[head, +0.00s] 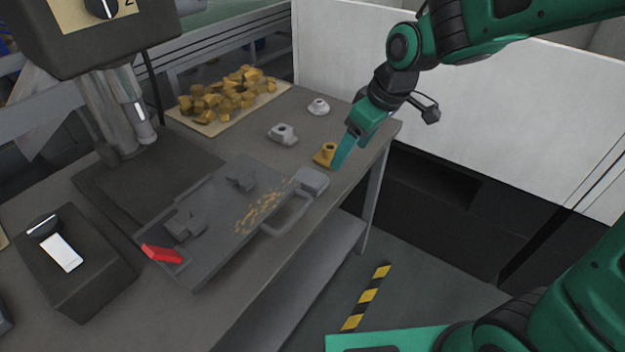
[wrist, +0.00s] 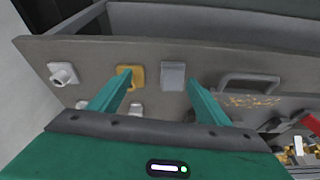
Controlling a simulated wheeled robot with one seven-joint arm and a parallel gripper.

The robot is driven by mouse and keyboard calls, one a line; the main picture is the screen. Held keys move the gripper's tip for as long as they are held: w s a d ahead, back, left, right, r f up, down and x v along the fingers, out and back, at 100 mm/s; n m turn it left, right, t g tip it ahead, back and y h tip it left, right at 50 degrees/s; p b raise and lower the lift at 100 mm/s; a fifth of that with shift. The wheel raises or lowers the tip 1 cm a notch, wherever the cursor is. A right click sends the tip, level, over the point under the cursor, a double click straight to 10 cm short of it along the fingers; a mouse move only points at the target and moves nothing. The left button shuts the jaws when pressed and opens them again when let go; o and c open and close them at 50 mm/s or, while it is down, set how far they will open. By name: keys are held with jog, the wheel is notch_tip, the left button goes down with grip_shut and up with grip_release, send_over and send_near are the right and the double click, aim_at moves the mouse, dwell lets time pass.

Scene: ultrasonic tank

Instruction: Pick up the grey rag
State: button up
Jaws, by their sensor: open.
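The grey rag (head: 312,180) looks like a small folded blue-grey block near the front edge of the workbench, beside the metal plate's corner. In the wrist view the rag (wrist: 173,76) lies between my fingers' lines, nearer the right finger. My gripper (head: 343,152) is open and empty; its teal fingers are above the bench edge by the yellow part, behind the rag in the head view. In the wrist view my gripper (wrist: 160,80) has its left fingertip over the yellow part. I cannot tell its exact height.
A yellow part (head: 325,155), a grey part (head: 282,134) and a white part (head: 318,106) stand near the rag. The metal plate (head: 205,268) has a handle (head: 290,219), a red lever (head: 162,254) and yellow chips. A tray (head: 212,130) of yellow pieces is behind.

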jog(key=n, duration=0.2)
send_near(312, 177)
jog(key=f, duration=0.2)
jog(key=shift+w+a+f+y, duration=0.3)
jog(key=shift+w+f, duration=0.05)
jog(key=shift+w, duration=0.05)
jog(key=shift+x, duration=3.05)
jog(key=shift+s+d+f, duration=0.1)
jog(key=shift+d, duration=0.05)
jog(key=shift+c, duration=0.3)
jog(key=c, duration=1.1)
